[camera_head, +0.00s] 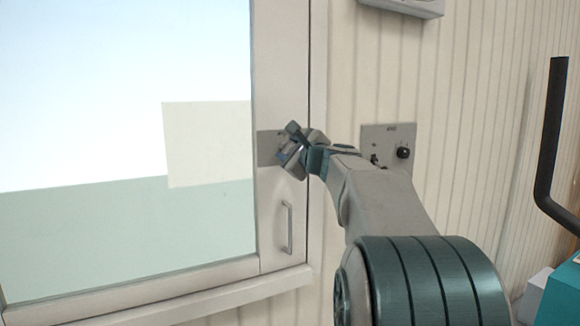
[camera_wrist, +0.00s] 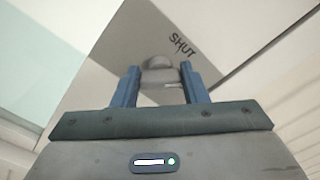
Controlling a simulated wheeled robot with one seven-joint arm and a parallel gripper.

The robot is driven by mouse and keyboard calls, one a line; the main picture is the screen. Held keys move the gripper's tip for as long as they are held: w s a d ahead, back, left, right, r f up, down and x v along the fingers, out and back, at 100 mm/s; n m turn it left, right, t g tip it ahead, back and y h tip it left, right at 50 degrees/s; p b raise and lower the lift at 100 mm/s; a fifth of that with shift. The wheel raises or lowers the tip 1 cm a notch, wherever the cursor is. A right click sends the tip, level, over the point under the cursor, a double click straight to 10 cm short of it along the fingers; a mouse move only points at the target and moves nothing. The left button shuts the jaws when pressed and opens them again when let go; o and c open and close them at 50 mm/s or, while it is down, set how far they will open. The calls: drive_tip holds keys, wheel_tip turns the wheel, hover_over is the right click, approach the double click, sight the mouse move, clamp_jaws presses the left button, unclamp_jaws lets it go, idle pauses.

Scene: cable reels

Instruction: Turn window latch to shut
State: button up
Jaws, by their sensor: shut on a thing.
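The window latch (camera_wrist: 160,72) is a grey rounded piece on a metal plate (camera_wrist: 130,45) fixed to the window frame. The plate carries the word SHUT, seen tilted in the wrist view. My gripper (camera_wrist: 160,90) has its two blue fingers on either side of the latch and is shut on it. In the head view my gripper (camera_head: 287,150) is at the window's right frame, and it hides most of the latch. The part of the plate (camera_head: 267,147) left of the gripper shows there. The latch's exact angle is hard to tell.
The window (camera_head: 120,90) fills the left, with a vertical handle (camera_head: 287,228) low on its frame. A wall plate with a black knob (camera_head: 403,153) is right of the gripper. A grey box (camera_head: 405,5) hangs above. A black bar (camera_head: 552,140) and teal object (camera_head: 562,295) stand at right.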

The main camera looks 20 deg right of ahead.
drive_tip(key=n+b, duration=0.1)
drive_tip(key=n, duration=0.1)
drive_tip(key=n+b, duration=0.1)
drive_tip(key=b, duration=0.1)
drive_tip(key=n+b, duration=0.2)
drive_tip(key=shift+a+f+n, duration=0.1)
drive_tip(key=shift+f+n, duration=0.2)
drive_tip(key=shift+n+b, duration=1.4)
drive_tip(key=shift+b, duration=0.1)
drive_tip(key=shift+r, duration=0.15)
drive_tip(key=o, duration=1)
drive_tip(key=shift+c, duration=0.2)
drive_tip(key=shift+s, duration=0.1)
drive_tip(key=s+b, duration=0.2)
drive_tip(key=s, duration=1.1)
drive_tip(key=shift+s+d, duration=0.25)
drive_tip(key=shift+s, duration=0.05)
